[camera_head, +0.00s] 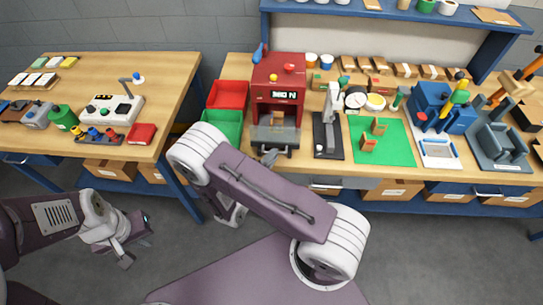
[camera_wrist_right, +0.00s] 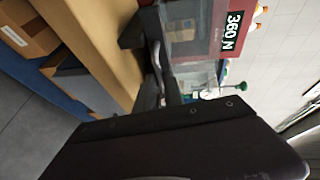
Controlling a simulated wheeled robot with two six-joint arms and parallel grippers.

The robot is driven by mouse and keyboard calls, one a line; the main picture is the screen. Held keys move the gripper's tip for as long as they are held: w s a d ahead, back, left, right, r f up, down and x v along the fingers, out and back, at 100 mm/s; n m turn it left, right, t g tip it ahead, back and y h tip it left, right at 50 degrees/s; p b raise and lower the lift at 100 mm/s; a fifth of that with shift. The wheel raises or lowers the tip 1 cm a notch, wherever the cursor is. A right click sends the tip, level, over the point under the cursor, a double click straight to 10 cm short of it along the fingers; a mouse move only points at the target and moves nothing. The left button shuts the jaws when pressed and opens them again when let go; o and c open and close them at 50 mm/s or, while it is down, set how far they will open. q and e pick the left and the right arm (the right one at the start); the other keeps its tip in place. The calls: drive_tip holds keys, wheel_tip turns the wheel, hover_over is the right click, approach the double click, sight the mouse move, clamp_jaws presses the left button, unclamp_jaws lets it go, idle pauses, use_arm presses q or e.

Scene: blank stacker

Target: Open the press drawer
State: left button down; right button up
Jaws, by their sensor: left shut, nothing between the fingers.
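The red press (camera_head: 278,82) stands near the front edge of the right bench, with a dark display on its front. The display also shows in the right wrist view, reading "360 N" (camera_wrist_right: 229,31). The drawer front (camera_head: 277,148) is low on the press; a grey bar-like handle (camera_wrist_right: 157,55) shows in the right wrist view. My right gripper (camera_head: 268,158) is at the drawer's front, close to the handle; its dark fingers (camera_wrist_right: 161,90) are partly hidden, so its grip is unclear. My left gripper (camera_head: 132,245) is shut and empty, low before the benches.
Red (camera_head: 228,94) and green (camera_head: 222,128) bins stand left of the press. A grey-and-black device (camera_head: 329,125) and a green mat (camera_head: 382,150) are to its right. My right arm crosses in front of the bench. Floor between the benches is free.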

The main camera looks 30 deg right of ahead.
drive_tip(key=shift+s+a, duration=0.15)
drive_tip(key=b+v, duration=0.1)
drive_tip(key=v, duration=0.8)
idle(0.4)
